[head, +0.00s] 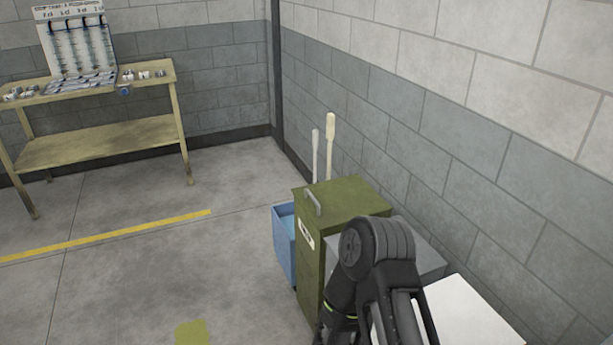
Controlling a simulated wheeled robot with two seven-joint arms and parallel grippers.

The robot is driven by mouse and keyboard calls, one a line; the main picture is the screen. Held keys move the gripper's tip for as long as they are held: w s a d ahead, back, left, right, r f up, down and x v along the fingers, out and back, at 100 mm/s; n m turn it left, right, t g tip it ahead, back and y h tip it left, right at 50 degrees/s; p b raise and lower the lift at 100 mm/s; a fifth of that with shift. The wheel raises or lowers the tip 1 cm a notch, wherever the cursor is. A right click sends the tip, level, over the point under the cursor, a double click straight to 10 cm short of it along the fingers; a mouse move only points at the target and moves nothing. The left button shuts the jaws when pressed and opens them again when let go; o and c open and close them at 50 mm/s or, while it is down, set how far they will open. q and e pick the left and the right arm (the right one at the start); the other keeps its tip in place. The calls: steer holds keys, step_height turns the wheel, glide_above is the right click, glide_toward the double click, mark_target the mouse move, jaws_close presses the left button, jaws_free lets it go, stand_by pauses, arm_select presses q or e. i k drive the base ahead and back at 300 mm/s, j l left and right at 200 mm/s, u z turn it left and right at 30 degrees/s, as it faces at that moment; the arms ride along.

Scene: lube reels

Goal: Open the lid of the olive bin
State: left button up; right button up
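The olive bin (310,270) stands against the right wall, with a pale label (306,234) on its front. Its olive lid (345,197) lies flat and closed on top. A light handle (313,203) is on the lid's left edge. My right arm comes up from the bottom, in front of and to the right of the bin, and hides part of its lower right side. My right gripper's fingertips are not visible. My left gripper is not in view.
A blue bin (285,245) stands just behind the olive bin, with two pale long-handled tools (330,145) by the wall. A grey box (425,250) and a white surface (465,315) are to the right. A wooden workbench (100,142) stands at the back left.

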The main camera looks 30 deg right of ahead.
mark_target(331, 203)
steer(key=i+z, duration=0.45)
steer(key=i+j+z, duration=0.2)
steer(key=z, duration=0.25)
steer(key=i+j+z, duration=0.25)
steer(key=z, duration=0.2)
steer(key=i+j+z, duration=0.2)
steer(key=j+z, duration=0.2)
steer(key=i+j+z, duration=0.15)
steer(key=j+z, duration=0.3)
steer(key=i+j+z, duration=0.1)
steer(key=j+z, duration=0.8)
